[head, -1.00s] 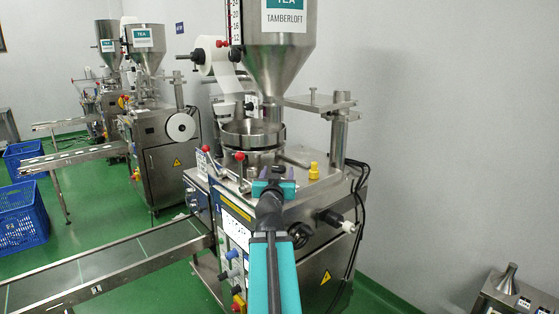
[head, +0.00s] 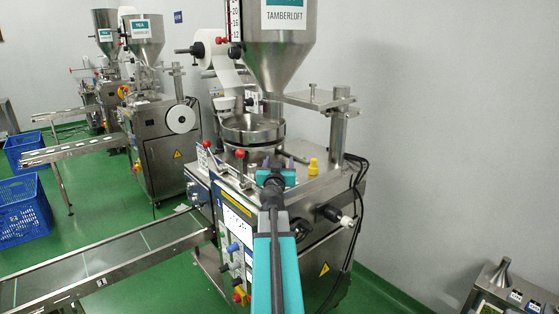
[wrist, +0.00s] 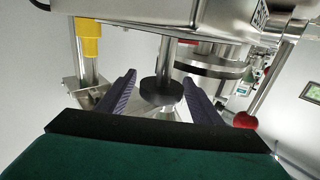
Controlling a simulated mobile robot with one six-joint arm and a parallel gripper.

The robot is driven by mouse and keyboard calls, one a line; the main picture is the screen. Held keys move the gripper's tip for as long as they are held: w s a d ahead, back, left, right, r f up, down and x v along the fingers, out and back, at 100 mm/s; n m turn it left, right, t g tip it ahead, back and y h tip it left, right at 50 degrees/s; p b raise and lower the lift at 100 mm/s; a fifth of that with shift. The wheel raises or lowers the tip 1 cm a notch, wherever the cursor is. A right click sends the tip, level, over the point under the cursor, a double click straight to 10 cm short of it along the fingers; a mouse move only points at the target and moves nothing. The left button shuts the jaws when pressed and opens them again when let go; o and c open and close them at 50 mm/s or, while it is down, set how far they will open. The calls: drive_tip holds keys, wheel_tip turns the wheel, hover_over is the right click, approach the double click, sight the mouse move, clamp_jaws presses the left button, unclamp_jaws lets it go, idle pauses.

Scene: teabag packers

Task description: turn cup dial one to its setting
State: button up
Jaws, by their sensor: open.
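My gripper (head: 277,165) is open over the top of the nearest packing machine, in front of its round steel cup plate (head: 238,129). In the wrist view, its two purple fingers (wrist: 160,80) stand apart, with a dark round knob (wrist: 161,95) on a steel shaft showing between them. I cannot tell whether the fingers touch the knob, and the picture does not show whether it is cup dial one. In the head view my gripper hides this knob. No setting mark on the knob is readable.
A yellow cap (head: 313,167) on a post stands right of my gripper; it shows at left in the wrist view (wrist: 88,40). A red ball lever (head: 239,154) is close on the left. The steel hopper (head: 275,50) and a post (head: 338,140) rise behind. A conveyor (head: 120,262) runs left.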

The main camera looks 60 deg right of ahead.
drive_tip(key=shift+x, duration=0.85)
drive_tip(key=c, duration=1.1)
drive_tip(key=b, duration=0.2)
drive_tip(key=m+g+b, duration=0.1)
drive_tip(key=b, duration=0.2)
drive_tip(key=shift+s+f+h+b, duration=0.15)
drive_tip(key=shift+f+h+b, duration=0.15)
